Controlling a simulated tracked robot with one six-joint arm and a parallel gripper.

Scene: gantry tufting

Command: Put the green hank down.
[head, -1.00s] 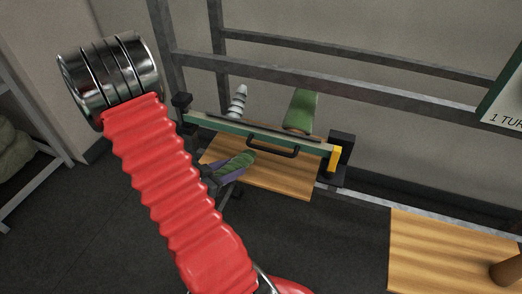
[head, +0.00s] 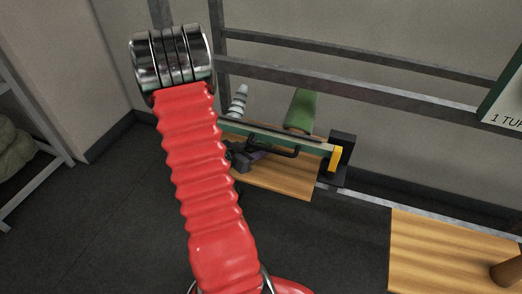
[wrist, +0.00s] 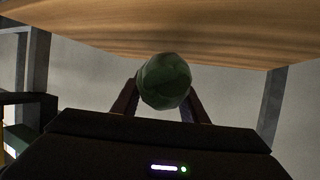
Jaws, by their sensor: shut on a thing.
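My gripper (wrist: 163,98) is shut on the green hank (wrist: 165,80), whose rounded, faceted end shows between the two fingers in the wrist view. In the head view, my gripper (head: 247,158) is a small dark shape at the left end of the wooden board (head: 275,183), partly behind my red arm. The hank cannot be made out there. The wooden board (wrist: 190,30) also spans the top of the wrist view. Whether the hank touches it, I cannot tell.
A green-edged bar with a black handle (head: 274,150) runs above the board. A grey ribbed spool (head: 238,102) and another green piece (head: 301,110) stand behind it. A yellow block (head: 335,159) is at its right end. A second wooden top (head: 440,245) is at lower right.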

